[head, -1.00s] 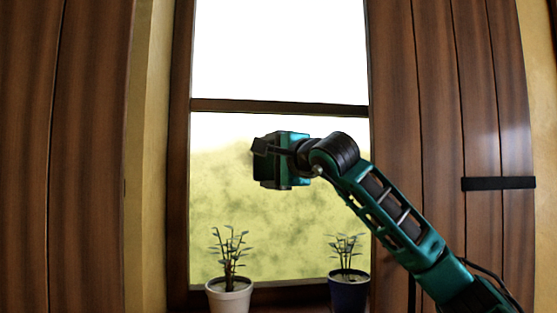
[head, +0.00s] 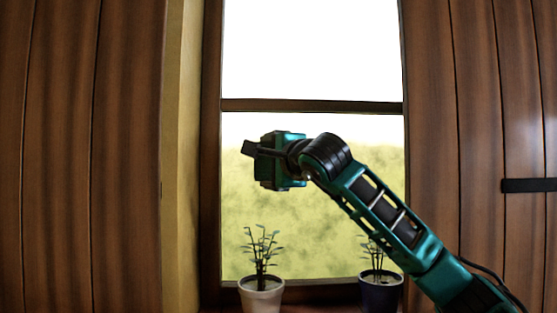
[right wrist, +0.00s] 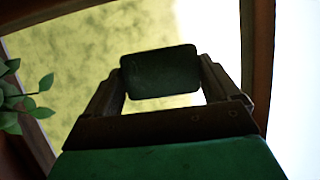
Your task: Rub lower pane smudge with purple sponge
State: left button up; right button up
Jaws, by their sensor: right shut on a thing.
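My right gripper (head: 249,148) is in front of the left part of the lower window pane (head: 330,210), just below the crossbar. In the right wrist view its two fingers are shut on a block-shaped sponge (right wrist: 160,73), which looks dark, almost black-green, in this light. The sponge cannot be told apart from the fingers in the head view. The lower pane shows mottled yellow-green under a white upper strip; I cannot single out a smudge. Whether the sponge touches the glass cannot be told. My left gripper is not in view.
A white pot (head: 261,297) with a leafy plant stands at the window's lower left. A dark blue pot (head: 380,292) with a plant stands at the lower right, partly behind my right arm. Brown wooden panels (head: 80,160) flank the window.

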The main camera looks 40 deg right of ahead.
jog(key=shift+r+p, duration=0.3)
jog(key=shift+r, duration=0.05)
jog(key=s+d+b, duration=0.1)
jog(key=s+d, duration=0.5)
jog(key=d, duration=0.4)
jog(key=shift+b, duration=0.35)
jog(key=shift+a, duration=0.1)
jog(key=shift+w+a+p, duration=0.55)
jog(key=shift+w+a, duration=0.45)
jog(key=shift+a, duration=0.65)
jog(key=shift+w+a+p, duration=0.6)
jog(key=shift+w+a, duration=0.45)
jog(key=shift+a, duration=0.55)
jog(key=shift+w+a+p, duration=0.55)
jog(key=shift+w+a, duration=0.45)
jog(key=shift+a, duration=0.65)
jog(key=shift+s, duration=0.1)
